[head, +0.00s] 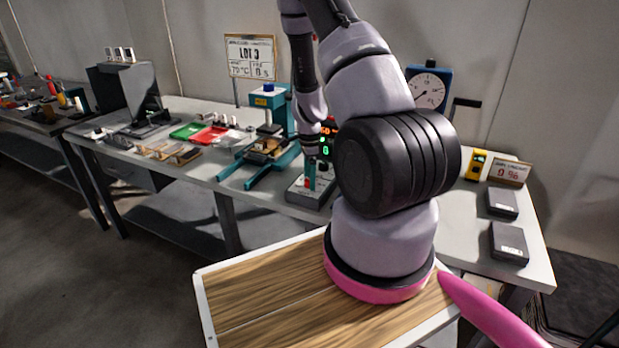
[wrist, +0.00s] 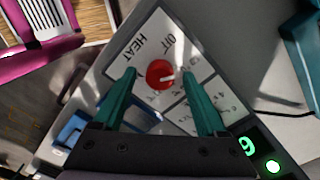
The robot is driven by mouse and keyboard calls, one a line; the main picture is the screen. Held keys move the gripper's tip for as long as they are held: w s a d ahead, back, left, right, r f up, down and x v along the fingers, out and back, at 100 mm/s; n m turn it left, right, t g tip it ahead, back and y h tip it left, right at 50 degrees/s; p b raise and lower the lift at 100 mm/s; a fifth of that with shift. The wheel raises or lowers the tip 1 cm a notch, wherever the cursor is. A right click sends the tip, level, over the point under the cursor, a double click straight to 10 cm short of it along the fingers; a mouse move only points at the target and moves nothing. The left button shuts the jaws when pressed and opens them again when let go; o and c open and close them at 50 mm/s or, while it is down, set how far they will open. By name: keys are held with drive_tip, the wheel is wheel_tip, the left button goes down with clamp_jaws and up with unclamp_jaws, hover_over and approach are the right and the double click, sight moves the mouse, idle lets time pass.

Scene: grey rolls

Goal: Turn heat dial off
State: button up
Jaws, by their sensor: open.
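The red heat dial (wrist: 160,74) sits on a white panel marked HEAT (wrist: 140,48) in the wrist view. A pale pointer line on the dial runs to the right in that picture. My gripper (wrist: 160,73) is open, with one teal finger on each side of the dial. I cannot tell whether the fingers touch it. In the head view the control box (head: 310,190) stands on the bench, and my gripper (head: 312,180) is above it, partly hidden by my arm.
A teal press (head: 265,150) stands left of the control box. Green (head: 188,130) and red trays (head: 208,135) lie further left. A blue dial gauge (head: 429,88) stands behind my arm. Dark blocks (head: 509,243) lie on the bench at right. A green lit display (wrist: 250,146) is near the fingers.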

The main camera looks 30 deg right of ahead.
clamp_jaws()
drive_tip(key=shift+n, duration=0.3)
drive_tip(key=n, duration=1.1)
idle(0.4)
drive_tip(key=shift+n, duration=0.3)
unclamp_jaws()
